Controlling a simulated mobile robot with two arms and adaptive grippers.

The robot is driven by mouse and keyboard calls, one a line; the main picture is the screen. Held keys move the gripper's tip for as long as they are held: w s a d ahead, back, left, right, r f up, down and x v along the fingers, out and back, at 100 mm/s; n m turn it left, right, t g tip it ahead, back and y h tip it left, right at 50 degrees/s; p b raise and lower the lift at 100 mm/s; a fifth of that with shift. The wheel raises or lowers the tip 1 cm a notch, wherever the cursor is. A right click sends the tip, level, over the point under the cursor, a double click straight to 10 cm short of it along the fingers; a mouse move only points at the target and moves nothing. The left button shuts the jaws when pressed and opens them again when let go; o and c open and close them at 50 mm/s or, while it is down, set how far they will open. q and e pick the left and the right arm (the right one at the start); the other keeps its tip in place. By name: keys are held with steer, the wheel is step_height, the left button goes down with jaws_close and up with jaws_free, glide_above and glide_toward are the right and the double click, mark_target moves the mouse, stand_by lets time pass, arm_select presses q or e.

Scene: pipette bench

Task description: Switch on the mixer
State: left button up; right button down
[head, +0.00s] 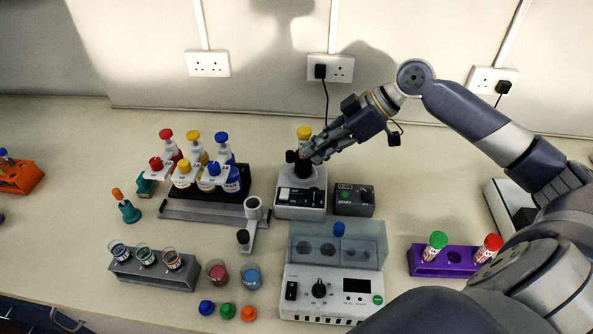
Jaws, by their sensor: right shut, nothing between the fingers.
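A small white unit with a black top and a dark front panel (300,206) stands mid-bench and looks like the mixer. A switch and a knob show on its panel, but their setting is too small to tell. My right gripper (304,157) is shut and empty at the black top, overlapping it in the picture. I cannot tell whether it touches. A yellow cap (304,132) shows just behind the fingers; what it belongs to is hidden. My left gripper is not in view.
A dark control box (354,200) sits right of the mixer. A white device with a clear lid (332,292) stands in front. Bottle rack (200,211) is at left, purple tube rack (460,262) at right. Beakers (249,276) and loose caps (227,311) lie front left.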

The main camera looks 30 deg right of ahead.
steer(key=p, duration=0.4)
glide_above(287, 195)
step_height(287, 195, down, 6)
steer(key=shift+w+f, duration=0.1)
step_height(287, 195, down, 4)
steer(key=shift+r+p, duration=0.2)
steer(key=shift+p, duration=0.2)
steer(key=shift+s+f, duration=0.2)
steer(key=shift+f, duration=0.25)
